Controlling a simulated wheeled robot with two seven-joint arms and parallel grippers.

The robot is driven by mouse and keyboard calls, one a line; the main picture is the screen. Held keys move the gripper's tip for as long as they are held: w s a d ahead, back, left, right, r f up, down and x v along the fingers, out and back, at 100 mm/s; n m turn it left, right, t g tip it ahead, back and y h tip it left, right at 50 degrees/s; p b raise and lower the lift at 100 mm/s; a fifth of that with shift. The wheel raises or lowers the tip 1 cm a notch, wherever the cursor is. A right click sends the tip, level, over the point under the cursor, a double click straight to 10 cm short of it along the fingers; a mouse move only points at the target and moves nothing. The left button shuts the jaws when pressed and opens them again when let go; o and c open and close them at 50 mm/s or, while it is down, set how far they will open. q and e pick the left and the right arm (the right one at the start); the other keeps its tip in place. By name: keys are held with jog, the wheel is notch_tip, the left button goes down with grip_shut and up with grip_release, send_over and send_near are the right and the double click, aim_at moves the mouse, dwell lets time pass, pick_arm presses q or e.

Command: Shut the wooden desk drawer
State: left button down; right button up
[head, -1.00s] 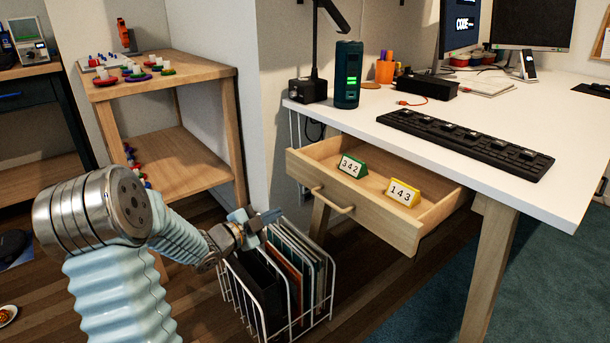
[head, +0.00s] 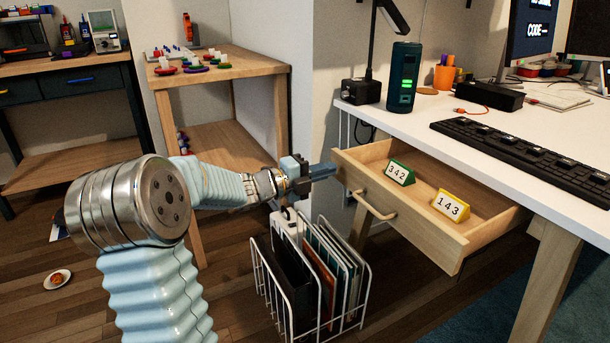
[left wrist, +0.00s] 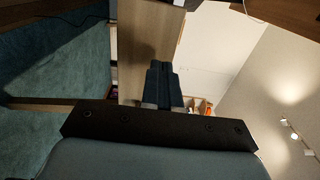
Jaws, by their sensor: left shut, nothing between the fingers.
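The wooden drawer (head: 405,225) stands pulled out under the white desk. Its front has a pale bar handle (head: 374,205). A green 342 sign (head: 400,173) and a yellow 143 sign (head: 451,206) stand inside it. My left gripper (head: 331,171) is shut and empty, with its fingertips close to the left end of the drawer front; I cannot tell whether they touch. In the left wrist view the shut fingers (left wrist: 163,85) point toward a pale wooden panel (left wrist: 146,45), which looks like the drawer front. My right gripper is not in view.
A white wire file rack (head: 362,295) with folders stands on the floor below my left gripper. A wooden shelf unit (head: 285,115) is behind the arm. The white desktop (head: 425,120) holds a dark bottle (head: 404,75), a lamp and a keyboard (head: 520,155).

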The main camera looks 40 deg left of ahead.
pick_arm(q)
jog(key=shift+x, duration=1.15)
